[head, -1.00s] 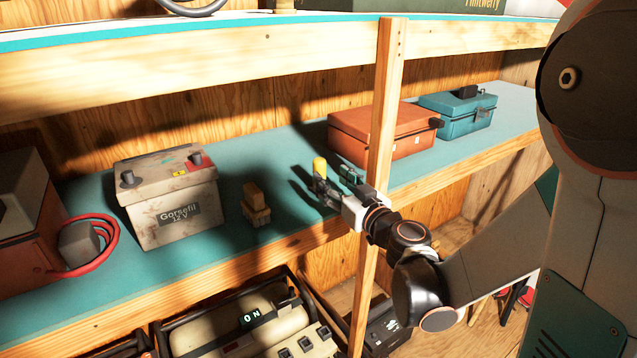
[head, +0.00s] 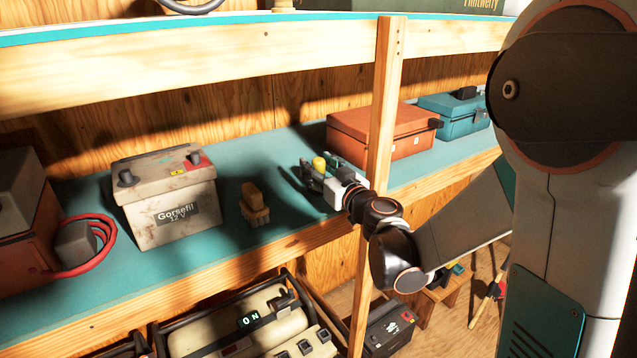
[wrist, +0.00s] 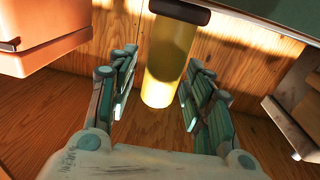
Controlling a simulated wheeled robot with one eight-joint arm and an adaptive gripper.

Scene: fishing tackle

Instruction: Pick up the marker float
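The marker float is a yellow upright cylinder (head: 319,163) on the teal shelf (head: 290,212), left of the wooden post. In the head view only its upper part shows; my gripper (head: 316,178) hides the rest. In the wrist view the float (wrist: 167,62) lies between my two finger pads, with a dark band at its end near the top of the picture. My gripper (wrist: 158,92) is open around the float. A gap shows on the left side; on the right, the pad is close and contact cannot be told.
A wooden post (head: 382,110) stands close to my wrist. An orange box (head: 385,135) and a teal box (head: 455,118) are to the right. A small brush (head: 254,204) and a battery (head: 165,195) are to the left. An upper shelf edge (head: 200,72) runs above.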

